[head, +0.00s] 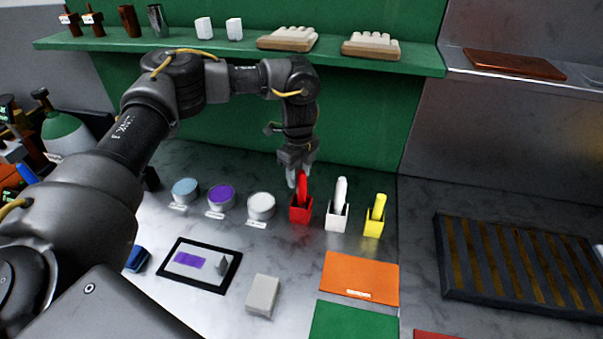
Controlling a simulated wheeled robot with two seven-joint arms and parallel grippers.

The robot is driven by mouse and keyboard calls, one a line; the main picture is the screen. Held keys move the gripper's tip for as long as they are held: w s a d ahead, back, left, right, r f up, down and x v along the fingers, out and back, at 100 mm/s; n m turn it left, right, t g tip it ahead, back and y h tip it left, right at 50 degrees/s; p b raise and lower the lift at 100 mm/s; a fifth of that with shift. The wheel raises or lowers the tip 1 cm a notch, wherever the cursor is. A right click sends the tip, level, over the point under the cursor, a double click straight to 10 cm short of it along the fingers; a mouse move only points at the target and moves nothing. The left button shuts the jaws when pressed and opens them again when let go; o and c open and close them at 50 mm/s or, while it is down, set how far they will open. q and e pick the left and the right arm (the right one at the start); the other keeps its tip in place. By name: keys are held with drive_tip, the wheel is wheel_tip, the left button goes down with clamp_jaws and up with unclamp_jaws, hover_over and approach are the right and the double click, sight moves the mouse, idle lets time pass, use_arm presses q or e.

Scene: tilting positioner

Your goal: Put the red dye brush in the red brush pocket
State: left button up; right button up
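The red dye brush (303,188) stands nearly upright with its lower end inside the red brush pocket (300,214) on the metal bench. My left gripper (301,179) points down from above, with its pale fingers on either side of the brush's upper part. The fingers look very close to the brush, but I cannot tell whether they press on it. The pocket hides the brush's lower end. My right gripper is not in view.
A white pocket (336,220) and a yellow pocket (374,225), each with a brush, stand to the right. Several round tubs, including a white one (261,206), stand left. A green shelf (230,51) crosses behind. An orange sheet (361,277) lies in front.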

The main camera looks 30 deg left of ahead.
use_arm(q)
drive_tip(key=shift+r, duration=0.45)
wheel_tip(320, 180, up, 12)
drive_tip(key=b, duration=0.2)
drive_tip(key=shift+f, duration=0.25)
